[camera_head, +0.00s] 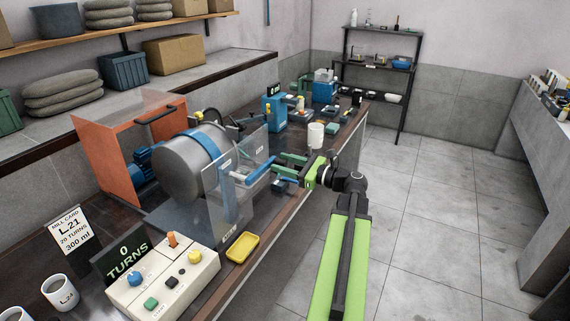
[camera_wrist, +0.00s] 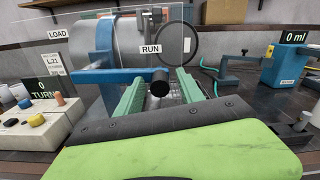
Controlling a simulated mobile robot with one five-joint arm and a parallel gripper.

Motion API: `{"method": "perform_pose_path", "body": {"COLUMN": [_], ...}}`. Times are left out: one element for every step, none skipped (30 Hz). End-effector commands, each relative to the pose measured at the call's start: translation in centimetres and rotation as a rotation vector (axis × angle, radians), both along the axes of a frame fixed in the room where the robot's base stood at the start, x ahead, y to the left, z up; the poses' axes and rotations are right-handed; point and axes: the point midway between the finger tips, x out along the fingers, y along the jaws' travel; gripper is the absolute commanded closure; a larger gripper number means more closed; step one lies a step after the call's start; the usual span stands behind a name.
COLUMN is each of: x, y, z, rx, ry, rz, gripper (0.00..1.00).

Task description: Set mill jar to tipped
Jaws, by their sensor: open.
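The mill jar (camera_head: 182,165) is a grey drum with a blue band, lying on its side in a frame on the bench. It also shows in the wrist view (camera_wrist: 127,32), behind a clear panel. A blue lever (camera_wrist: 110,76) reaches across in front of the jar and ends in a black knob (camera_wrist: 160,83). My gripper (camera_head: 282,168) is at the bench's front edge, right of the jar. In the wrist view my gripper (camera_wrist: 159,86) is open, with the black knob showing between its green fingers. Whether the fingers touch it I cannot tell.
Clear guard panels (camera_head: 240,165) stand beside the jar. A control box (camera_head: 165,280), a yellow tray (camera_head: 243,248) and a mug (camera_head: 60,292) are nearer on the bench. A white cup (camera_head: 315,135) and a blue machine (camera_head: 273,112) stand farther along. The floor to the right is clear.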

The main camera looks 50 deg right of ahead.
Motion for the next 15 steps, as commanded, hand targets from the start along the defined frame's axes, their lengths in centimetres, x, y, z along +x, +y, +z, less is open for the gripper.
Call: {"method": "perform_pose_path", "body": {"x": [-0.01,-0.02,-0.04,-0.04,-0.04,-0.05,-0.06,-0.06,-0.07,-0.08,-0.08,-0.09,-0.09,-0.09,-0.1], "y": [-0.01,-0.01,-0.02,-0.02,-0.03,-0.03,-0.04,-0.05,-0.05,-0.05,-0.06,-0.06,-0.08,-0.07,-0.09], "z": [0.0,0.0,0.0,0.0,0.0,0.0,0.0,0.01,0.01,0.0,0.0,0.0,0.0,0.01,0.0], "rx": [0.0,0.0,0.0,0.0,0.0,0.0,0.0,0.0,0.0,0.0,0.0,0.0,0.0,0.0,0.0], "ry": [0.0,0.0,0.0,0.0,0.0,0.0,0.0,0.0,0.0,0.0,0.0,0.0,0.0,0.0,0.0], "rz": [0.0,0.0,0.0,0.0,-0.001,-0.001,-0.001,-0.001,-0.001,-0.001,-0.001,-0.001,-0.001,-0.001,-0.002], "gripper": [0.55,0.55,0.55,0.55,0.56,0.62,0.65,0.69,0.75,0.79,0.82,0.88,0.92,0.96,1.0]}}
